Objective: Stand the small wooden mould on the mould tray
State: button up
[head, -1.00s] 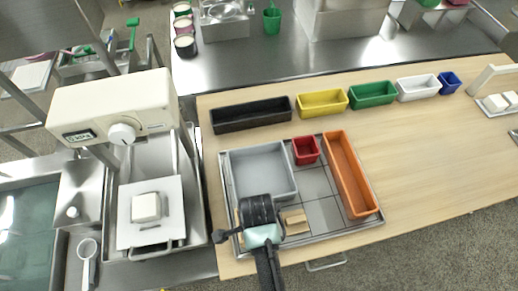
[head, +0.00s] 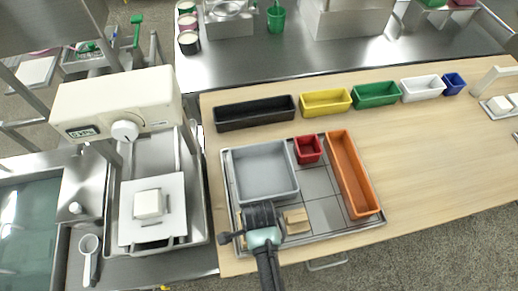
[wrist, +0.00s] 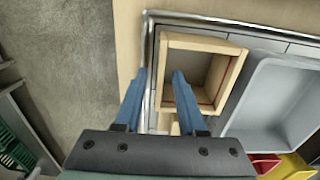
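An open wooden mould (wrist: 205,72), box-like with pale walls, sits in the tray corner in the wrist view. In the head view my gripper (head: 259,212) hides most of it. A wooden piece (head: 296,221) lies on the tray just right of my gripper; I cannot tell which of the two is the small mould. The metal mould tray (head: 322,210) lies on the wooden table. In the wrist view my blue fingers (wrist: 160,85) are apart, one on each side of the mould's left wall, with no clear contact.
A grey bin (head: 264,172), a red bin (head: 308,149) and a long orange bin (head: 353,175) stand on the tray. Black, yellow, green, white and blue bins line the table's back.

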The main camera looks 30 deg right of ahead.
jog(key=shift+r, duration=0.15)
notch_tip(320, 180, up, 12)
dwell(0.6)
